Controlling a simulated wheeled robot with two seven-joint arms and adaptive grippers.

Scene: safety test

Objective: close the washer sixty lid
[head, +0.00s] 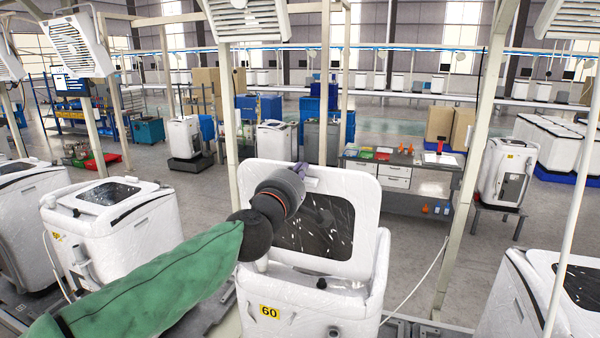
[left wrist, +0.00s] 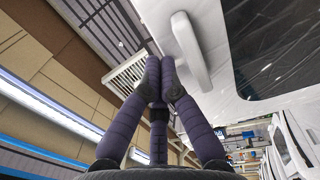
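The washer marked 60 (head: 318,312) stands front centre, with a yellow number label on its front. Its white lid (head: 367,215) with a dark window is raised, tilted well up. My right gripper is not in view.
Another washer (head: 120,235) stands to the left, and one more (head: 530,290) at the right front. A white post (head: 465,190) rises right of the raised lid. A grey workbench (head: 408,208) stands behind. Open floor lies beyond the washers.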

